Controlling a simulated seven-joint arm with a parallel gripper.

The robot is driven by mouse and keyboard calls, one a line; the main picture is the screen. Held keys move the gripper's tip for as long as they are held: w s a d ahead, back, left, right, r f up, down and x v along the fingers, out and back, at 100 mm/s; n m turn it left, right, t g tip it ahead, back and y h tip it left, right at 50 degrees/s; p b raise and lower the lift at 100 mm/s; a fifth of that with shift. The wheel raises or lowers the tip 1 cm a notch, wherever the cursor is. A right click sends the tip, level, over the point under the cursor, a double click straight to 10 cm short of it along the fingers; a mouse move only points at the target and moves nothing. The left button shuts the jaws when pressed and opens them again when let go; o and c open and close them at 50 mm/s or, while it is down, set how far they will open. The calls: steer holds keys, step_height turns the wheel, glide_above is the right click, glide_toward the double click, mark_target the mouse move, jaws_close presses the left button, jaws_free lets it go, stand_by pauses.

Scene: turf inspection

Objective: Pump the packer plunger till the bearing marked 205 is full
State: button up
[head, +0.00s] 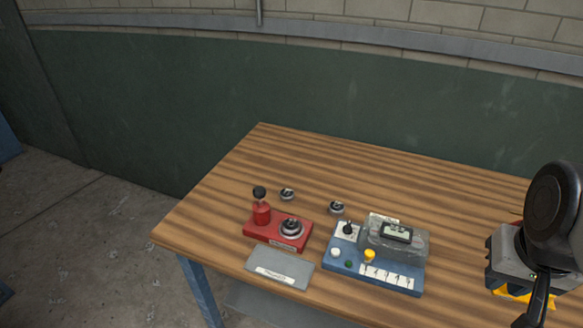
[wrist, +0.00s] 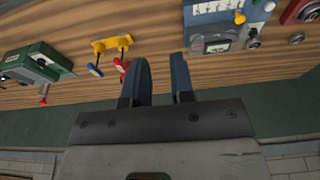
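The red packer (head: 278,238) sits on the bench in the head view, with its plunger (head: 260,192) standing up under a dark knob. A bearing (head: 291,227) lies on the packer's seat. Two loose bearings lie behind, one near the packer (head: 287,194) and one farther right (head: 336,208). I cannot read 205 on any bearing. The packer shows cut off in the wrist view (wrist: 297,12); its plunger is not seen there. My gripper (wrist: 161,68) is open and empty, away from the packer. Its fingers are not clear in the head view.
A blue test unit (head: 372,272) with a gauge, knobs and tags stands right of the packer. A grey labelled plate (head: 280,268) lies in front. The wrist view shows a yellow rack (wrist: 110,44) with blue and red handles and a green box (wrist: 35,62). The bench's back is clear.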

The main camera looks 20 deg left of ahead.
steer(key=shift+g, duration=0.3)
steer(key=w+a+r, duration=0.1)
steer(key=w+a, duration=0.1)
steer(key=w, duration=0.1)
steer(key=w+a+r, duration=0.1)
steer(key=w+a, duration=0.2)
steer(key=w+a+r, duration=0.1)
steer(key=w+a, duration=0.2)
steer(key=shift+a+r, duration=0.2)
jaws_close()
steer(key=w+a+r, duration=0.1)
steer(key=w+a, duration=0.6)
steer(key=a, duration=0.5)
steer(key=w+a+f+g, duration=0.1)
steer(key=a, duration=1.3)
steer(key=w+a+f+g, duration=0.1)
steer(key=a, duration=1.4)
steer(key=shift+w+a+f, duration=0.15)
steer(key=shift+w+a, duration=0.05)
steer(key=shift+w, duration=0.05)
